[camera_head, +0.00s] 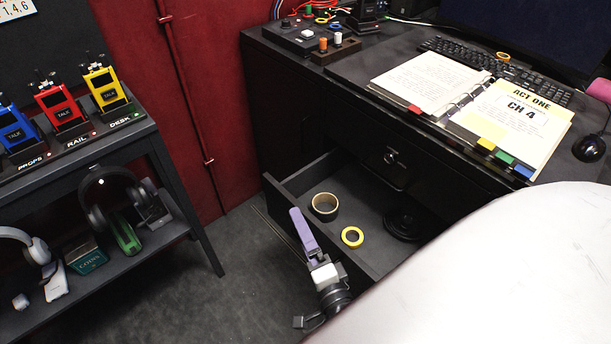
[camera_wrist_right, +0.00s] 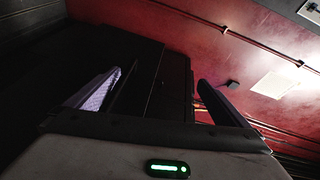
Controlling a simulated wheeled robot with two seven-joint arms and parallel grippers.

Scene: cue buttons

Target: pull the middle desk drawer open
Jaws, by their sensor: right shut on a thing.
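The desk drawer (camera_head: 290,196) below the top drawer stands pulled well out from the dark desk (camera_head: 285,85). My right gripper (camera_head: 304,232) is at the front of this open drawer, with one purple finger showing against the front panel in the head view. In the right wrist view my right gripper (camera_wrist_right: 160,88) has its two purple fingers on either side of a dark part of the drawer front. It is shut on the drawer handle, which the fingers and dark shade hide. My left gripper is not in view.
The drawer holds a black tape roll (camera_head: 325,206), a yellow tape roll (camera_head: 352,236) and a black round object (camera_head: 403,223). A closed drawer with a lock (camera_head: 390,157) is above. A dark shelf (camera_head: 150,245) stands left. Floor between is clear.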

